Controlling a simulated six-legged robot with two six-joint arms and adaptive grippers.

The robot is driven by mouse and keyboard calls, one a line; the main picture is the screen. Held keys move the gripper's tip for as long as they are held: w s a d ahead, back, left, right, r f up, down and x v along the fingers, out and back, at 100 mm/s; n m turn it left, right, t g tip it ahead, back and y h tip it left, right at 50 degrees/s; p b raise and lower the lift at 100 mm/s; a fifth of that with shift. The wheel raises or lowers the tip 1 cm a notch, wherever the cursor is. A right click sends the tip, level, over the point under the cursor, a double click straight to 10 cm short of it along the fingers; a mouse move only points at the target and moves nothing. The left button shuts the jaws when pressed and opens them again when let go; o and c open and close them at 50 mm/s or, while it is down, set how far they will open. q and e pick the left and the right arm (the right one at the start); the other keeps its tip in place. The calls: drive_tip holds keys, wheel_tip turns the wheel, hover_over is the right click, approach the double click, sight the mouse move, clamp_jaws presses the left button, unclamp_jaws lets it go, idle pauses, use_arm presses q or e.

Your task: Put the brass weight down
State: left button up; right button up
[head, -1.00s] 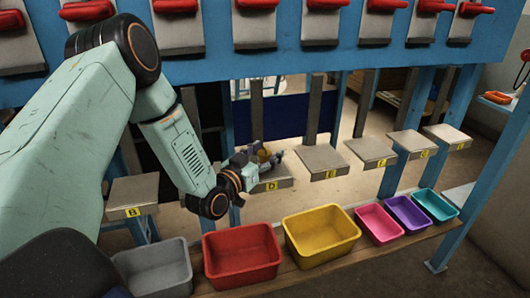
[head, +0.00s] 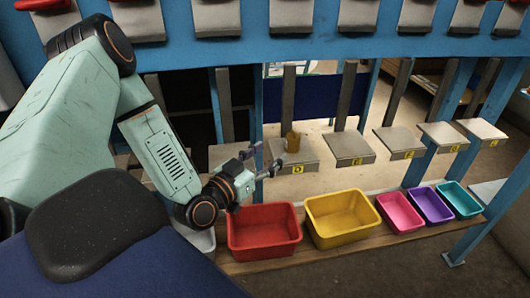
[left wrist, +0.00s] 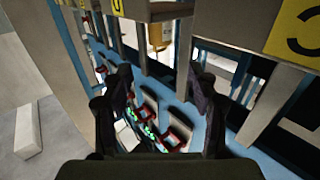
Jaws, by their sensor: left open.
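The brass weight (head: 292,141) stands upright on the grey platform marked D (head: 309,153). It also shows in the left wrist view (left wrist: 159,35), near the top and past my fingers. My left gripper (head: 264,158) is open and empty, a little to the left of the weight and clear of it. In the left wrist view its two dark fingers (left wrist: 160,82) are spread apart with nothing between them. My right gripper is not in view.
More grey platforms stand in a row, such as the one marked E (head: 352,145). In front is a wooden shelf with a red bin (head: 264,247), a yellow bin (head: 340,236), a pink bin (head: 400,226) and others. Blue posts (head: 258,110) frame the rack behind.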

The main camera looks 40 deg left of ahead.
use_arm(q)
drive_tip(key=s+d+f+g+h, duration=0.1)
drive_tip(key=s+d+f+g, duration=0.45)
drive_tip(key=f, duration=0.25)
drive_tip(key=s+d+f+g+h, duration=0.1)
drive_tip(key=s+d+f+g, duration=0.4)
drive_tip(key=f, duration=0.3)
drive_tip(key=s+d+f+g+y, duration=0.1)
drive_tip(key=s+f+g, duration=0.1)
drive_tip(key=s, duration=0.7)
drive_tip(key=s+d+f+g+y, duration=0.1)
drive_tip(key=s+f+g, duration=0.2)
drive_tip(key=s, duration=0.6)
drive_tip(key=shift+s+d+f+g, duration=0.15)
drive_tip(key=shift+s+d+g, duration=0.2)
drive_tip(key=shift+g, duration=0.9)
drive_tip(key=shift+f, duration=0.1)
wheel_tip(320, 180, down, 4)
drive_tip(key=b, duration=0.4)
drive_tip(key=shift+w+f, duration=0.15)
